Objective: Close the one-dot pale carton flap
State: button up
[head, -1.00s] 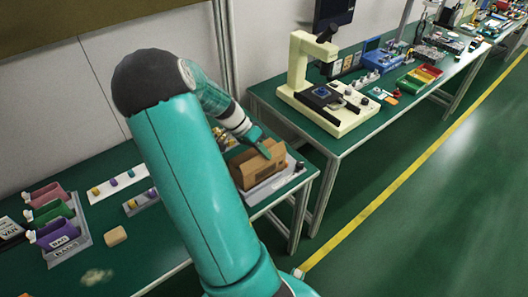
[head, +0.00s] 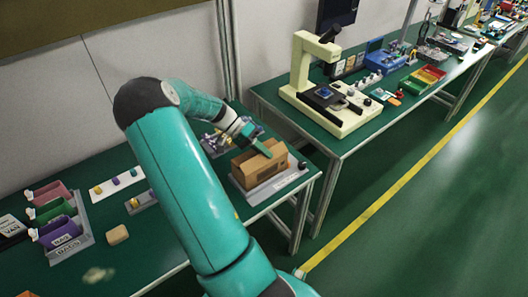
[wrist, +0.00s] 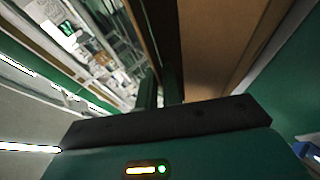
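The brown carton (head: 262,172) sits on a grey base (head: 277,184) near the right end of the near bench. My gripper (head: 264,153) is over the carton's top opening, its fingers slanting down to the right. In the wrist view my gripper's two fingers (wrist: 160,88) stand side by side, nearly together, and look shut. Brown carton board (wrist: 215,45) fills the area right of them, and a thin brown edge runs close by the fingers. I cannot tell whether they touch it. The flap's dots cannot be made out, and my gripper partly hides the top.
Small metal parts on a grey holder (head: 218,143) stand just behind the carton. Coloured bins (head: 58,217), a white strip with knobs (head: 117,184) and a tan block (head: 117,234) lie to the left. A cream machine (head: 325,95) stands on the bench beyond.

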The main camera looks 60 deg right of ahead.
jog(key=o, duration=0.3)
